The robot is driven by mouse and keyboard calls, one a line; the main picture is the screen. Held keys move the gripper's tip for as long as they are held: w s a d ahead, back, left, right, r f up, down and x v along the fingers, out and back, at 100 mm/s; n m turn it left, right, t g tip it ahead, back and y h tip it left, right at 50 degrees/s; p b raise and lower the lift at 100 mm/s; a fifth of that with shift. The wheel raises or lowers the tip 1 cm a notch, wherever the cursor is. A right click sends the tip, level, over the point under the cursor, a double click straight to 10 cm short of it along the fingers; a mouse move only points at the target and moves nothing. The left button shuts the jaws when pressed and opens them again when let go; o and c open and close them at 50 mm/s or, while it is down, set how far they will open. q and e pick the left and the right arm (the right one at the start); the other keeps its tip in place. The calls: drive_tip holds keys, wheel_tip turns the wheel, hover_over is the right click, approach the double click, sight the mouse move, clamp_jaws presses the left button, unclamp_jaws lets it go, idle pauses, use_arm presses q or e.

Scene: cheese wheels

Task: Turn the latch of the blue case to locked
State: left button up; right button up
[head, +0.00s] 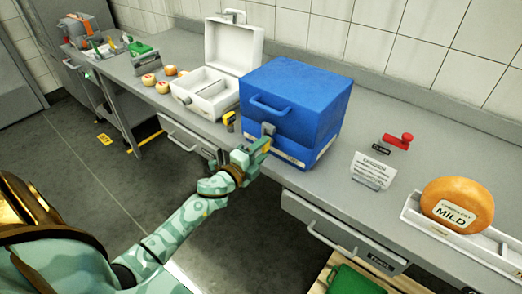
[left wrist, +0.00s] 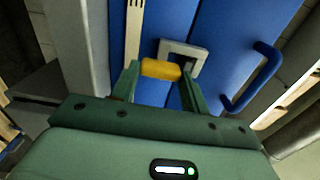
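The blue case (head: 290,95) stands closed on the grey counter. Its grey latch plate (head: 268,129) is on the front, below the blue carry handle (head: 270,107). My left gripper (head: 262,147) is at the front of the case, just below the plate. In the left wrist view, the yellow latch grip (left wrist: 160,70) lies between the fingertips of my left gripper (left wrist: 160,78) and seems to touch both. The latch plate (left wrist: 190,52) shows behind it against the blue case (left wrist: 225,35). Fingers partly cover the latch. My right gripper is not in view.
An open white case (head: 213,92) stands to the left. A small yellow-and-black object (head: 229,121) sits by the blue case. To the right are a red-handled clamp (head: 398,141), a sign card (head: 373,170) and an orange cheese wheel (head: 457,204). Drawers sit under the counter (head: 345,150).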

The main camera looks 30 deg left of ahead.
use_arm(q)
drive_tip(key=o, duration=0.4)
drive_tip(key=s, duration=0.5)
drive_tip(key=s+a, duration=0.1)
drive_tip(key=s, duration=1)
drive_tip(key=shift+s+a, duration=0.15)
